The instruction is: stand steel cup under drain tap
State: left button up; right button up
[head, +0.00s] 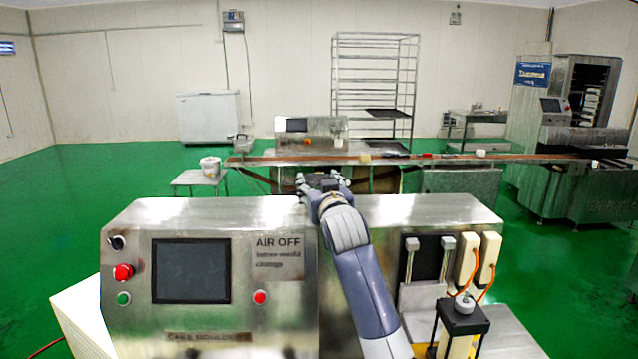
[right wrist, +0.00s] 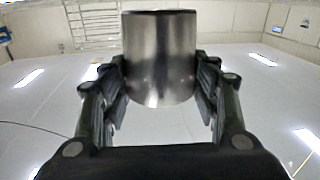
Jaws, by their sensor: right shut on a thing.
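My right gripper (head: 322,182) reaches out over the top of the near steel machine in the head view. In the right wrist view the same gripper (right wrist: 160,88) is shut on a plain steel cup (right wrist: 160,60), with a finger on each side of its wall. In the head view the cup cannot be made out beyond the hand. I cannot pick out a drain tap in either view. My left gripper is not in view.
The near machine (head: 420,210) fills the front, with a screen (head: 191,271), buttons and a black-topped fitting (head: 464,316) at its right. Behind it a long conveyor (head: 430,156) crosses the room. A stool with a white bucket (head: 210,166) stands left. Green floor (head: 100,190) is free at left.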

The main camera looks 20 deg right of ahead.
jog(key=shift+f, duration=0.3)
jog(key=shift+f, duration=0.1)
jog(key=o, duration=1.2)
jog(key=shift+s, duration=0.1)
